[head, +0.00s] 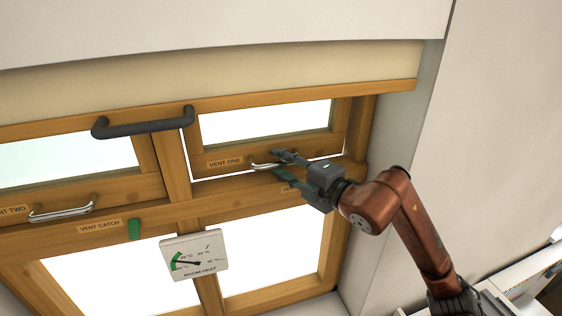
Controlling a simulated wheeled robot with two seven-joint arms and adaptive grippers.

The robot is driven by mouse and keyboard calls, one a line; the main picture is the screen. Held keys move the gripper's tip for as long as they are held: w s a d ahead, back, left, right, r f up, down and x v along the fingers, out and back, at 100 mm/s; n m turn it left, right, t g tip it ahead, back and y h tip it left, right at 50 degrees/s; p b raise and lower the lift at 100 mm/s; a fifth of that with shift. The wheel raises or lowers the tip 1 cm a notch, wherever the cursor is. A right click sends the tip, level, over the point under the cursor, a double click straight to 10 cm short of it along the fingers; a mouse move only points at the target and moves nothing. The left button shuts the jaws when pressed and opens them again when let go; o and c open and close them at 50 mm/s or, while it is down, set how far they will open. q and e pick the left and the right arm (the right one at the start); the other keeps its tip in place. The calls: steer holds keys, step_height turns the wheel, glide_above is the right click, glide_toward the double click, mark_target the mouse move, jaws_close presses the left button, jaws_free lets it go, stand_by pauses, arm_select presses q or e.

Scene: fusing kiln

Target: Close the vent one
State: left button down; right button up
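Vent one is a small wood-framed window sash (225,162) at the upper middle, with a "VENT ONE" label on its lower rail. A bright gap shows along its left and bottom edges, so it stands slightly open. Its silver bar handle (262,166) is on the lower rail. My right gripper (278,163) is at the handle's right end, its two dark green fingers apart, one above and one below the bar. The fingers look open around the handle; firm contact does not show. My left gripper is out of view.
Vent two (80,190), with its own silver handle (60,212), is at left. A dark bar handle (143,123) juts out above. A green vent catch (134,229) and a room heat dial (194,256) are below. A plain wall (470,120) is at right.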

jaws_close()
stand_by(0.4)
stand_by(0.4)
